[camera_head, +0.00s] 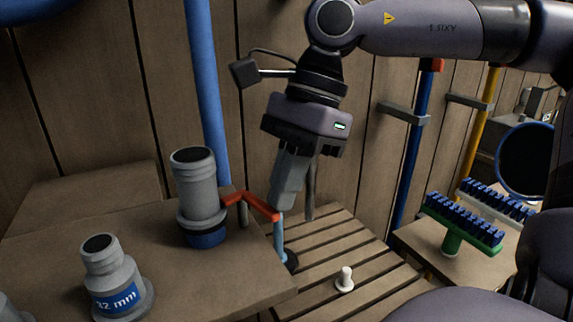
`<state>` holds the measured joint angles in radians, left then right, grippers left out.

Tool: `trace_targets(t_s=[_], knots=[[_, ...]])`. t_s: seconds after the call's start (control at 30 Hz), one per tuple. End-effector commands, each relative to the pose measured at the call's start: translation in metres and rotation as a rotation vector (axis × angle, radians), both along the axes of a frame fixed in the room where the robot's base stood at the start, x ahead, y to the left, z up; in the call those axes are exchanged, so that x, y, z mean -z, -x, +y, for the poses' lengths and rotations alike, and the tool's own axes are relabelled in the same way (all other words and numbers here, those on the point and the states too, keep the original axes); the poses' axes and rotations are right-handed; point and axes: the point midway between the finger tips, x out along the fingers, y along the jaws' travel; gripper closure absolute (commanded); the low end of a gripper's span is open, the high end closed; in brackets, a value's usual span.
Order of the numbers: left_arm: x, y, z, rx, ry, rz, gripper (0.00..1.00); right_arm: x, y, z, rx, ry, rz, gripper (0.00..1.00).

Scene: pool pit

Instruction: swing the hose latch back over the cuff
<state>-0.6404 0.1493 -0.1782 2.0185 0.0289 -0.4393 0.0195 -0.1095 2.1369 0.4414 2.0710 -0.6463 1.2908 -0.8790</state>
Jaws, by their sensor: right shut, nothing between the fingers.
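The hose cuff (196,183) is a grey ribbed cylinder with a blue base, upright on the wooden ledge. The red-orange latch (257,204) is a bent bar on a short grey post beside the cuff, to its right. One end reaches toward the cuff's side. The other end meets a light-blue upright piece (279,236) at the ledge's edge. My right gripper (292,206) points down just right of the latch's outer end, shut and empty. I cannot tell whether its fingers touch the latch. My left gripper is not in view.
A grey fitting marked 32 mm (114,285) stands front left on the ledge. A white peg (345,279) stands on the slatted bench (330,240). A blue pipe (205,80) rises behind the cuff. Brushes with blue bristles (463,222) lie at the right.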

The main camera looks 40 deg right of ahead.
Motion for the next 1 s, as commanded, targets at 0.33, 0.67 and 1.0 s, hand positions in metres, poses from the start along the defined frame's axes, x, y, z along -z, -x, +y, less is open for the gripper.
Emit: trace_targets(t_s=[0.33, 0.67, 1.0], knots=[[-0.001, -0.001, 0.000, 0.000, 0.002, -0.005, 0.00, 0.001, 0.002, 0.005, -0.003, 0.001, 0.003, 1.00], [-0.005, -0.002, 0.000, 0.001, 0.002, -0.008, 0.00, 0.000, -0.004, 0.003, -0.002, 0.001, 0.003, 1.00], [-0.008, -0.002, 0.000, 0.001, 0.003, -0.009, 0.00, 0.000, -0.014, 0.000, -0.004, 0.002, 0.001, 1.00]])
